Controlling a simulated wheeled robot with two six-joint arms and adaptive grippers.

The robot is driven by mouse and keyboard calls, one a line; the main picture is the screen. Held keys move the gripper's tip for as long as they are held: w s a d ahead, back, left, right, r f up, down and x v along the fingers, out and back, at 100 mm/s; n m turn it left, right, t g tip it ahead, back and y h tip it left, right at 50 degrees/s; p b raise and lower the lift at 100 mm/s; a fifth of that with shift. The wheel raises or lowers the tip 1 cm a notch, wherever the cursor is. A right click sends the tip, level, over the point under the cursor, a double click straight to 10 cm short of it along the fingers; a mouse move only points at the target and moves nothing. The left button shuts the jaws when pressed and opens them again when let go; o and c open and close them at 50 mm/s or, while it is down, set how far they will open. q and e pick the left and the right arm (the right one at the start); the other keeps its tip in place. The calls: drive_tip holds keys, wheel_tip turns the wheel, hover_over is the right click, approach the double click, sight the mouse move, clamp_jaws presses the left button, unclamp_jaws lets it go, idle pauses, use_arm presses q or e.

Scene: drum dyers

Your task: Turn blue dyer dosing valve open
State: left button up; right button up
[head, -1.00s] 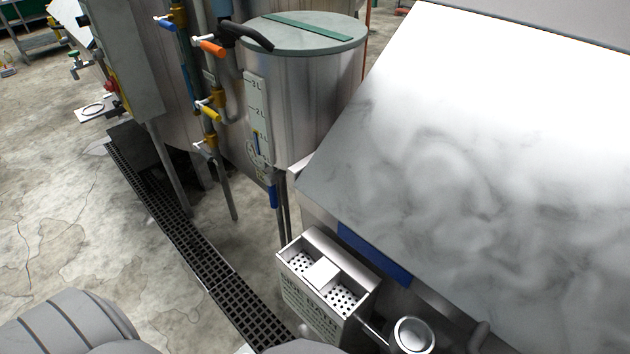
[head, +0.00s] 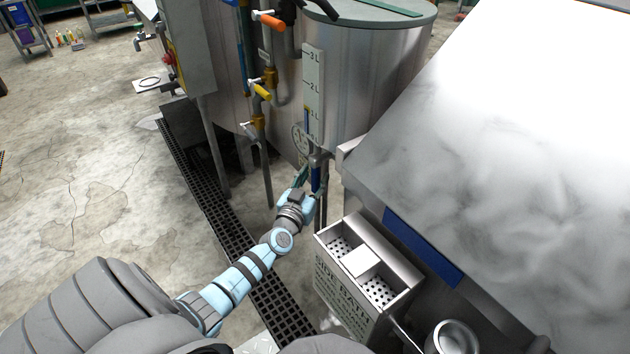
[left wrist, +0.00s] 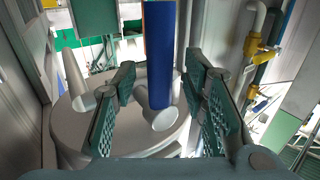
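The blue valve handle (head: 316,178) hangs straight down below the level gauge of the steel dosing tank (head: 375,75). In the left wrist view the handle (left wrist: 160,60) is a long blue bar with a pale round pipe end near its tip. My left gripper (head: 309,185) reaches up to the handle from the lower left. In the left wrist view its teal fingers (left wrist: 160,80) are spread, one on each side of the handle, with a gap on both sides. They do not visibly touch it. My right gripper is not in view.
Orange (head: 269,20) and yellow (head: 262,91) valve handles sit on pipes left of the tank. A perforated-top metal box (head: 370,260) stands below right of my gripper. A large sloped steel hood (head: 480,150) fills the right. A floor grate (head: 215,215) runs below.

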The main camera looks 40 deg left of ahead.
use_arm(q)
drive_tip(key=shift+x, duration=0.85)
drive_tip(key=shift+c, duration=0.2)
clamp_jaws()
